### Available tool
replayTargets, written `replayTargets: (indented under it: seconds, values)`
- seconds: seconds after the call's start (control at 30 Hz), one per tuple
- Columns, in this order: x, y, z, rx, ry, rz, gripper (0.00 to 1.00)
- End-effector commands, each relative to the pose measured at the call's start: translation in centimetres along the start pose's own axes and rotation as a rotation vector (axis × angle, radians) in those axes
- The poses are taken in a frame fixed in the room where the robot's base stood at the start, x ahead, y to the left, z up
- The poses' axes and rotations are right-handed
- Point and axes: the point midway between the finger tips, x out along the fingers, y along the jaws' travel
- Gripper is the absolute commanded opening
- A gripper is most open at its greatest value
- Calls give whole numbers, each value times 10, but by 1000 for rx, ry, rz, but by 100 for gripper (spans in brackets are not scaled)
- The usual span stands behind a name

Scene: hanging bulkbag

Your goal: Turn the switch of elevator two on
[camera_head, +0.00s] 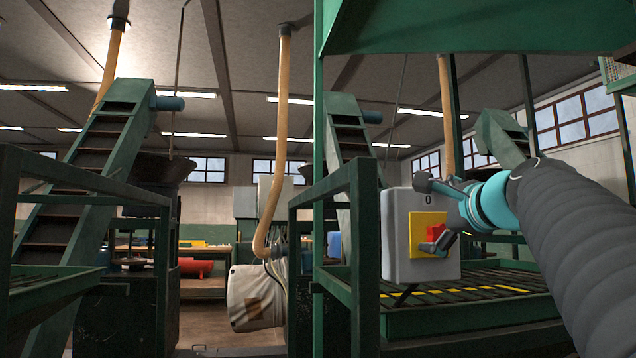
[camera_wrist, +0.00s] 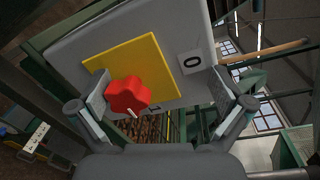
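A grey switch box (camera_head: 396,240) hangs at the right in the head view. It has a yellow plate (camera_head: 417,226) and a red rotary knob (camera_head: 435,233). In the wrist view the red knob (camera_wrist: 128,94) sits left of centre on the yellow plate (camera_wrist: 160,62). A "0" label (camera_wrist: 192,60) is beside the plate, and a small mark at its lower edge is partly hidden. My gripper (camera_head: 428,215) is at the box front, its fingers apart. The wrist view shows my gripper (camera_wrist: 160,105) open, with the knob between the fingers, nearer the left one, and not visibly clamped. Which elevator the box serves is not readable.
A green metal frame post (camera_head: 362,250) stands left of the box. A conveyor bed (camera_head: 480,318) with yellow stripes lies below and behind it. Green inclined elevators (camera_head: 95,170) stand further back.

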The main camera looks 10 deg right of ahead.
Motion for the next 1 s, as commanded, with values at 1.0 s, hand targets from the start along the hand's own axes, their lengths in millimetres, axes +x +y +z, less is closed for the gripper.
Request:
replayTargets:
  seconds: [1.0]
  values:
    - [-20,-9,-7,32,21,24,66]
